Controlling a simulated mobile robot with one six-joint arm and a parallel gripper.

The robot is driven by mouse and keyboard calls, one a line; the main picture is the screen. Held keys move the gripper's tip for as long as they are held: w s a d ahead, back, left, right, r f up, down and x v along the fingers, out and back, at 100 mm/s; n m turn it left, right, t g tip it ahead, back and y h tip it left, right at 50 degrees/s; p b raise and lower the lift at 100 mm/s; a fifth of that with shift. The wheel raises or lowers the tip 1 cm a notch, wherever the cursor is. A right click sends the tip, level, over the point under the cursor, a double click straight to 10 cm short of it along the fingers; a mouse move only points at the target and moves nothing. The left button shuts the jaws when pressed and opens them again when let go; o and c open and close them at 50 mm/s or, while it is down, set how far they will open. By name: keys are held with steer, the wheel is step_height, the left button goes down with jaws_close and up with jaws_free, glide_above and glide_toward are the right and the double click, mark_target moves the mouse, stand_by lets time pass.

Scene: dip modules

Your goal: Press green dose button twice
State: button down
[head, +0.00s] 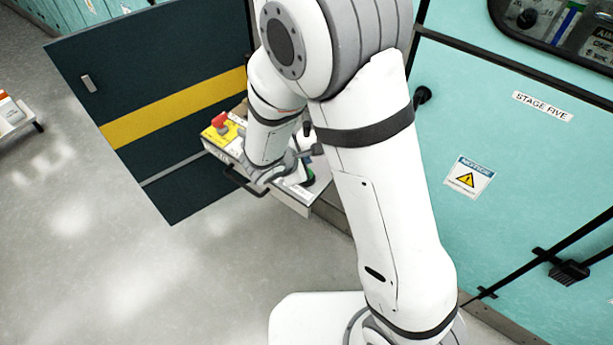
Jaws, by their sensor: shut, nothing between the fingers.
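A pull-out panel (297,206) projects from the open cabinet, below and behind my arm. A small green part with dark edges, which looks like the green dose button (309,174), shows near the panel's right end. My gripper (298,168) is low over the panel, close beside the green part. It is shut and holds nothing I can see. Its fingertips are small and partly hidden by my wrist, so I cannot tell whether they touch the button.
A red mushroom-shaped button (220,120) on a yellow base sits at the panel's left end. A dark handle (243,182) runs along its front. An open dark door (150,120) with a yellow stripe stands left. Teal cabinets (520,160) stand right. Grey floor (180,285) is clear in front.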

steer(key=shift+f+b, duration=0.65)
steer(key=shift+f, duration=0.4)
steer(key=shift+f, duration=0.15)
stand_by(1.1)
steer(key=shift+f+b, duration=0.25)
steer(key=shift+b, duration=0.4)
steer(key=shift+f+b, duration=0.65)
steer(key=shift+b, duration=0.1)
stand_by(0.6)
steer(key=shift+r, duration=0.1)
steer(key=shift+r+p, duration=0.7)
steer(key=shift+r, duration=0.3)
steer(key=shift+r+p, duration=1.65)
steer(key=shift+r, duration=0.85)
